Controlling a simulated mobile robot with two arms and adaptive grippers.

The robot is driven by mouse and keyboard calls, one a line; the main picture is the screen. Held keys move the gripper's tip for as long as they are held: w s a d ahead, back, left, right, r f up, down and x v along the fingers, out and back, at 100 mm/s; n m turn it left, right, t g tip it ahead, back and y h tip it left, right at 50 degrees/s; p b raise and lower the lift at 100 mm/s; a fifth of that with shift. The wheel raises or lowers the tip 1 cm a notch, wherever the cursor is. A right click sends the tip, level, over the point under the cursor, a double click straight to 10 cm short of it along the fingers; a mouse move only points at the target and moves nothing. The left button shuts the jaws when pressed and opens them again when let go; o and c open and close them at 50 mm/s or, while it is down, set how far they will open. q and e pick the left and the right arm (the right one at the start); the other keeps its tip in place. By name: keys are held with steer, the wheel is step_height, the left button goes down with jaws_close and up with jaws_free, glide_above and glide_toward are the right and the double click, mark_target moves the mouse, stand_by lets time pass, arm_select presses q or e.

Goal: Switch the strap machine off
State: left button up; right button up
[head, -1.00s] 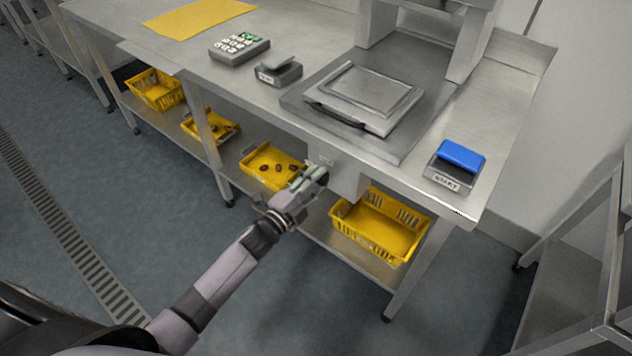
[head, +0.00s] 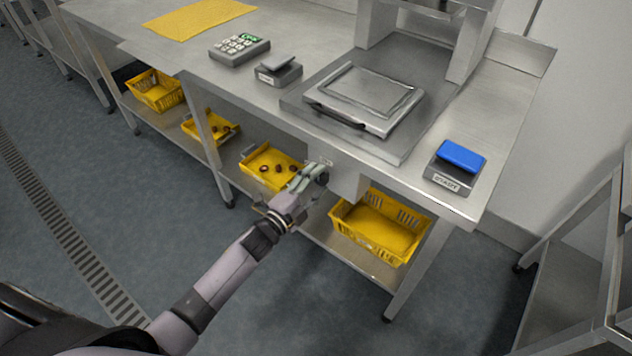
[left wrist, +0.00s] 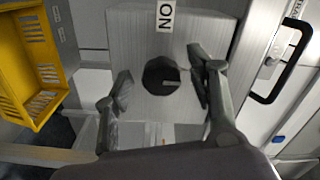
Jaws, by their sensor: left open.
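A grey metal box (head: 350,181) hangs under the front edge of the steel bench, below the plate machine (head: 369,98) with its dark handle. In the left wrist view the box's face (left wrist: 190,100) carries a dark round knob (left wrist: 161,75) with a lighter mark on it. A label reading "ON" (left wrist: 166,16) sits beyond the knob. My left gripper (head: 312,176) is at the box, open, with one finger on each side of the knob. I cannot tell whether the fingers touch it. In the head view the gripper hides the knob. My right gripper is not in view.
A blue-topped START button box (head: 459,165) stands on the bench at right. A keypad (head: 239,47) and a small grey pedal-like switch (head: 278,70) stand at left. Yellow crates (head: 380,228) lie on the shelf below, close to my left arm.

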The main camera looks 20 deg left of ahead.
arm_select(q)
steer(key=shift+s+a, duration=0.1)
steer(key=shift+s, duration=0.15)
steer(key=v, duration=1.1)
steer(key=shift+s, duration=0.25)
steer(key=shift+r, duration=0.1)
